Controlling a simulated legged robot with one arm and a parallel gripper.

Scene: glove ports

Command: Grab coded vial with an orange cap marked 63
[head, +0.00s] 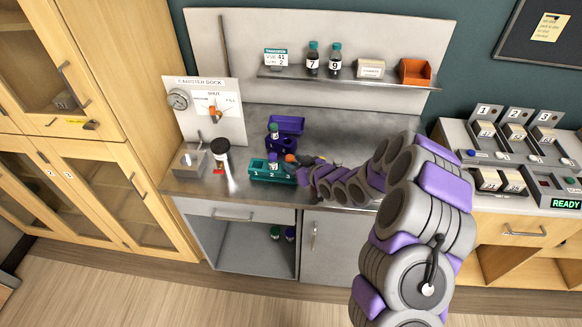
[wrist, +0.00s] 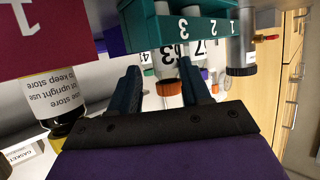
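The vial marked 63 (wrist: 168,54) has a white label and an orange cap (wrist: 169,88). It shows upside down in the wrist view, at the number 3 position of the teal rack (wrist: 160,28). In the head view the rack (head: 272,179) stands on the metal counter, and a small orange spot, apparently the cap (head: 291,158), shows at its right end. My gripper (wrist: 160,72) is open, with one dark finger on each side of the vial and cap. Gaps show, and I see no firm contact. In the head view my arm hides most of my gripper.
Another vial marked 7 (wrist: 197,52) shows close beside it in the wrist view. A purple rack (head: 287,125) stands behind the teal one. The shelf (head: 345,78) holds vials and an orange bin (head: 416,71).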

